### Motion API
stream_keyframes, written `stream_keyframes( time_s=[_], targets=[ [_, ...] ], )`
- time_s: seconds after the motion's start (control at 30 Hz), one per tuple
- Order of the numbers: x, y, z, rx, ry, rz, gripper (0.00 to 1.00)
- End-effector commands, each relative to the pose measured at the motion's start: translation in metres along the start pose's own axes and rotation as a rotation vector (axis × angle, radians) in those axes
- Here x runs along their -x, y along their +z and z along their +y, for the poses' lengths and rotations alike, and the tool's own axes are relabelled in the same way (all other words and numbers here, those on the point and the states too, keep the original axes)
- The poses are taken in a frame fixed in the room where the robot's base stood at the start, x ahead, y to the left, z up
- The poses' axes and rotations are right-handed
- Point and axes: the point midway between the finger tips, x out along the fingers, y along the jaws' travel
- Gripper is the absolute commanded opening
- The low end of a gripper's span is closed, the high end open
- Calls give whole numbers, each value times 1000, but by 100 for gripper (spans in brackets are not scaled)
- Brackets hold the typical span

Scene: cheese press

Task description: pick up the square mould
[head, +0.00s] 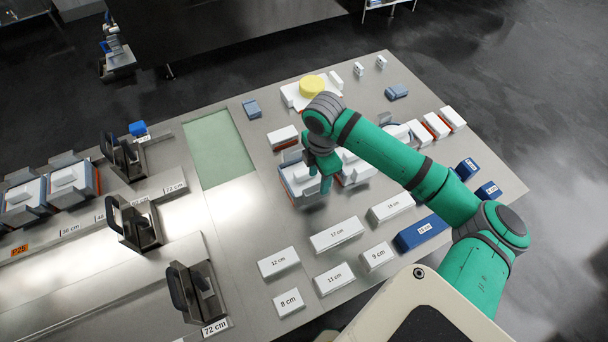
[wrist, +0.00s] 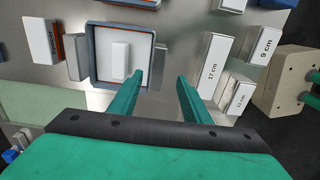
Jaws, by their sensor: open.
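The square mould (wrist: 103,68) shows in the wrist view as a white square with a grey-blue rim, a raised white block in its middle and a grey handle on each side. In the head view the mould (head: 293,181) stands on the steel table, partly hidden by my gripper. My gripper (wrist: 160,80) is open with nothing between its fingers. In the wrist view its left fingertip overlaps the lower right part of the mould, and the right finger lies to the right of it. In the head view my gripper (head: 326,184) is over the mould's right side; whether it touches cannot be told.
White blocks with length labels, such as the 17 cm block (head: 337,235), and a blue block (head: 421,232) lie at the front. Another mould (head: 357,170) stands close to the right. A green mat (head: 218,150) lies left. Metal presses (head: 137,223) stand farther left.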

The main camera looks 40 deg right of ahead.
Motion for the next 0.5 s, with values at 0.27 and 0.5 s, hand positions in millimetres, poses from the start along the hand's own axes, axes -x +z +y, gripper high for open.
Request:
stream_keyframes(
  time_s=[0.27,0.5],
  targets=[
    [-27,0,1,-1,1,1,44],
    [-53,0,5,-2,1,2,44]
  ],
)
